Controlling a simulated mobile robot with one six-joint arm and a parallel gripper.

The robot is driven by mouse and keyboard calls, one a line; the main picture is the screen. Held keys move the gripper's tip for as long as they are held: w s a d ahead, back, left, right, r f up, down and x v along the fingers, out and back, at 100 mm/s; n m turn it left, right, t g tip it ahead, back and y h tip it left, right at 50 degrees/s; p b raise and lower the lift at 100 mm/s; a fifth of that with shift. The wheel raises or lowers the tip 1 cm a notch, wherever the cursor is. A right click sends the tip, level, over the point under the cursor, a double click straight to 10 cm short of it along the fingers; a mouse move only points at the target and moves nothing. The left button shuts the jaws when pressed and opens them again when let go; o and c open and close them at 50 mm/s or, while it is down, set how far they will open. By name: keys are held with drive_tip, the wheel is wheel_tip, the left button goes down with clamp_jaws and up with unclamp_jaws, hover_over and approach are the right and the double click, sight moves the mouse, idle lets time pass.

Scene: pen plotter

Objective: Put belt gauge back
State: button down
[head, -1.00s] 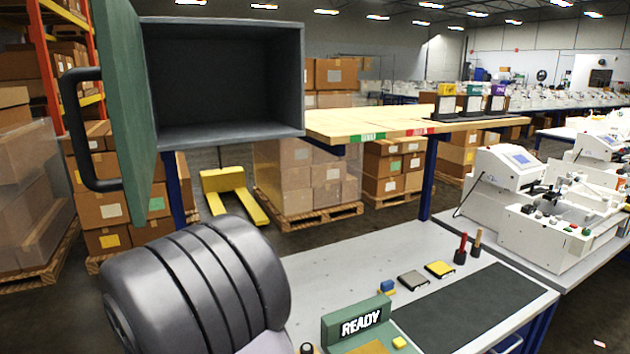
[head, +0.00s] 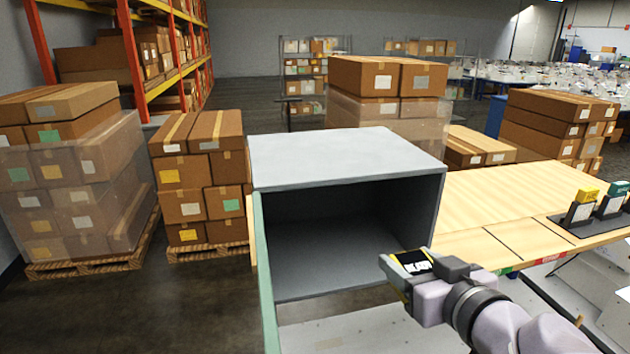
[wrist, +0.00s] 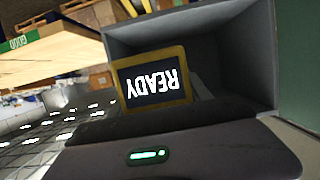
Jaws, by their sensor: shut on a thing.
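My gripper (head: 438,270) is shut on the belt gauge (head: 410,264), a small block with a dark face, white lettering and yellow edging. In the wrist view the belt gauge (wrist: 152,80) shows a dark face reading READY, upside down, in a yellow frame. My gripper holds it in front of the open grey cabinet (head: 340,160), near the right side of its opening. The cabinet interior (wrist: 215,45) lies behind the gauge in the wrist view. The green door (head: 266,290) stands open at the left. The fingertips are partly hidden.
The cabinet stands at the left end of a wooden shelf (head: 530,195). A dark holder (head: 590,222) with coloured boxes is on the shelf at right. Stacked cartons (head: 205,170) stand behind. The visible cabinet floor is bare.

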drive_tip(key=p, duration=0.4)
hover_over(361, 247)
wheel_tip(361, 247, down, 7)
drive_tip(key=shift+w, duration=0.1)
drive_tip(key=shift+w+f, duration=0.1)
drive_tip(key=shift+w, duration=0.05)
drive_tip(key=shift+s+f+b, duration=0.2)
drive_tip(key=shift+b, duration=0.25)
drive_tip(key=shift+c, duration=2.4)
unclamp_jaws()
drive_tip(key=shift+w, duration=0.1)
